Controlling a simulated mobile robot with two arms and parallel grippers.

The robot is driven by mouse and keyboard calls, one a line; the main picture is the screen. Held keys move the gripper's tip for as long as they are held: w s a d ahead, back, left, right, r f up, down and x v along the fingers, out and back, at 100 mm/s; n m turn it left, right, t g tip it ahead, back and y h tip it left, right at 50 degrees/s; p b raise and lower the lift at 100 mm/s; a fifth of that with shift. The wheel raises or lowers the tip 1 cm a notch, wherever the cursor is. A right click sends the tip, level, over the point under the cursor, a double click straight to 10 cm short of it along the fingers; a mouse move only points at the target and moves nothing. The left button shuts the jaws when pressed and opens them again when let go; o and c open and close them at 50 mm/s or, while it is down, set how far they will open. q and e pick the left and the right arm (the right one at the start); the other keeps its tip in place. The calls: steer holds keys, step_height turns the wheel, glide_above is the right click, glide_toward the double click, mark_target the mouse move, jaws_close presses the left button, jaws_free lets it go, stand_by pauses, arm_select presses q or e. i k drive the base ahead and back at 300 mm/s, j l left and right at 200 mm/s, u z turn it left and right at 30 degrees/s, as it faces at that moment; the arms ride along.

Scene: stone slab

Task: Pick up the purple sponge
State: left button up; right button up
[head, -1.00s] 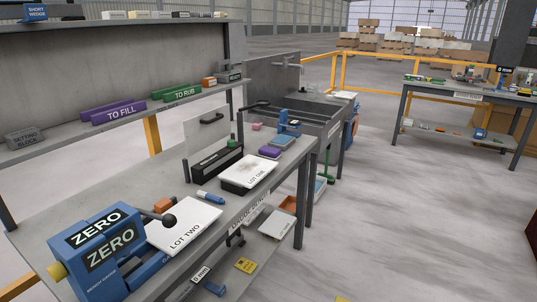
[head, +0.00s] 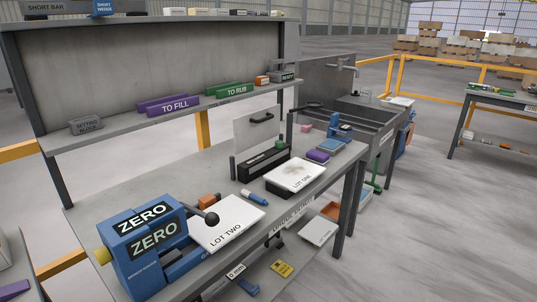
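A small purple block that looks like the sponge (head: 317,156) lies on the grey workbench (head: 200,180), toward its far right end. Neither of my grippers shows in the head view.
A blue ZERO device (head: 150,250) and a white LOT TWO slab (head: 228,222) occupy the near bench. A shelf above holds a purple TO FILL rack (head: 168,105) and a green TO RUB rack (head: 229,90). A sink (head: 375,115) adjoins the far end. Open floor (head: 450,220) lies right.

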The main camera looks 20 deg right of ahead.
mark_target(314, 156)
steer(key=l+u, duration=0.3)
steer(key=l, duration=0.25)
steer(key=l+u, duration=0.3)
steer(key=l, duration=0.3)
steer(key=l+u, duration=0.3)
steer(key=l, duration=0.25)
steer(key=k+l+u, duration=0.15)
steer(key=l+u, duration=0.15)
steer(key=l, duration=0.25)
